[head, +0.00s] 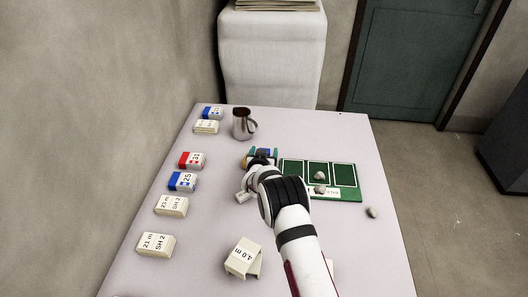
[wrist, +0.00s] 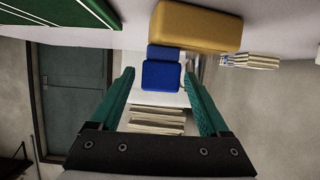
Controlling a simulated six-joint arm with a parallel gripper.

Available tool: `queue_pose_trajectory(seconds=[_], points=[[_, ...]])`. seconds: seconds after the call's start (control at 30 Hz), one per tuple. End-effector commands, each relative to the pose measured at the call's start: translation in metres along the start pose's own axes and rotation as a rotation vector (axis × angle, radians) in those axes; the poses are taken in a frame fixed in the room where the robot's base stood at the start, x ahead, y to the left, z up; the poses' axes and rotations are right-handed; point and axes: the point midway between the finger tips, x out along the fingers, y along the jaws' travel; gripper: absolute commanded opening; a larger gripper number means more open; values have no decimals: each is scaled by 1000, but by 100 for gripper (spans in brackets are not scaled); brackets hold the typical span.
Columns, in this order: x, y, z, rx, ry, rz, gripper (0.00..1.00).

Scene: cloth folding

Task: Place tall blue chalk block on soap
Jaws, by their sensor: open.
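The wrist view is upside down. My gripper (wrist: 159,73) is open, with a teal finger on each side of a blue block (wrist: 160,75) and visible gaps between block and fingers. A yellow-gold block (wrist: 197,27), which looks like the soap, lies against the blue block's lower side in true orientation. I cannot tell whether the blue block rests on it or stands behind it. In the head view my gripper (head: 263,153) is over the middle of the table, beside the yellow block (head: 247,162); my wrist hides much of both blocks.
A green board (head: 346,193) with grey stones lies to the right. A metal jug (head: 242,124) stands behind to the left. Several labelled erasers and boxes line the left side, including a red one (head: 190,160). A white box (head: 243,258) stands near the front.

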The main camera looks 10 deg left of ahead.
Motion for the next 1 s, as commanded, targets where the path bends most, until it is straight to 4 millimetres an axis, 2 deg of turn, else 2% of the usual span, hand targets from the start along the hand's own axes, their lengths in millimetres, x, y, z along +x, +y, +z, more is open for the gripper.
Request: queue_pose_trajectory(seconds=[0.13,0.23,0.5,0.63,0.73,0.9,1.0], points=[[-1,0,-4,0,1,0,79],[-14,-1,-3,-1,-1,0,79],[-80,-1,-4,-2,0,-1,79],[-107,-1,-3,-1,0,-2,79],[-118,0,-3,-1,0,0,79],[-123,1,-4,5,-4,-2,79],[-136,9,-20,65,-76,-30,79]])
